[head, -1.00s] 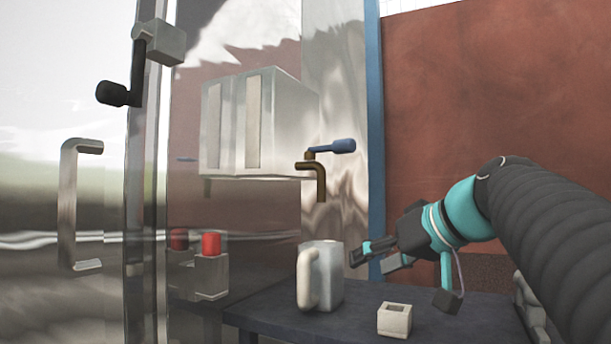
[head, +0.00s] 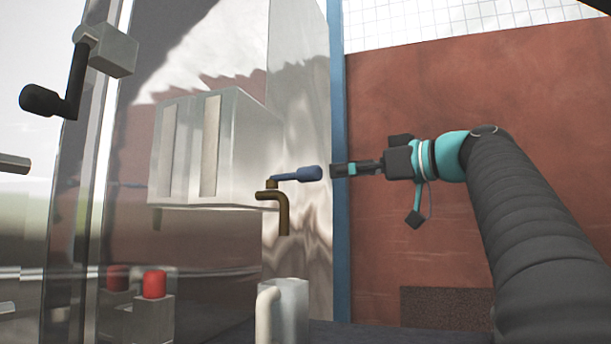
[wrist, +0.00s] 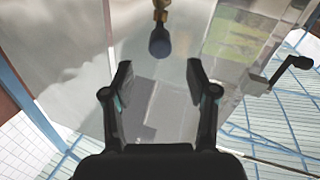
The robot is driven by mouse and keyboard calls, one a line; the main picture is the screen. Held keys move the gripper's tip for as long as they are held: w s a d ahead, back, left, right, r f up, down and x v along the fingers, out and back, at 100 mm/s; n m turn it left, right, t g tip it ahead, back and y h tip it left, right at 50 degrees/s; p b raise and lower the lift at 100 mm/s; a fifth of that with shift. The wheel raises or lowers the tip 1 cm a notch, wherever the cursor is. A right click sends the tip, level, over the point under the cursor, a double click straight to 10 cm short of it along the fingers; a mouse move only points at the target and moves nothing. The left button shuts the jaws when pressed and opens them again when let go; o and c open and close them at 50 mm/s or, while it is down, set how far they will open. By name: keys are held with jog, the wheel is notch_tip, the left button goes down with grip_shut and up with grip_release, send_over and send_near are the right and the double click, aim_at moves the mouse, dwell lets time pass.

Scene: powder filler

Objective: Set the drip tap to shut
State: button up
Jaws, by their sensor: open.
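The drip tap is a brass spout (head: 284,212) with a blue lever handle (head: 298,174), mounted on the side of the steel machine. The lever points right in the head view, toward my gripper. In the wrist view the blue lever (wrist: 160,42) hangs from the brass fitting at the top centre, just beyond the fingertips. My gripper (head: 340,169) is level with the lever, a short way to its right. In the wrist view my gripper (wrist: 158,75) has its two fingers spread apart with nothing between them. The lever lines up with the gap and appears not touched.
A grey mug (head: 292,308) stands below the spout. A red button (head: 154,284) on a grey box is at lower left. A black crank (head: 62,90) is at upper left, also seen in the wrist view (wrist: 285,70).

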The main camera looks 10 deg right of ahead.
aim_at(307, 175)
jog(key=p+x, duration=0.1)
jog(key=x, duration=0.9)
grip_shut()
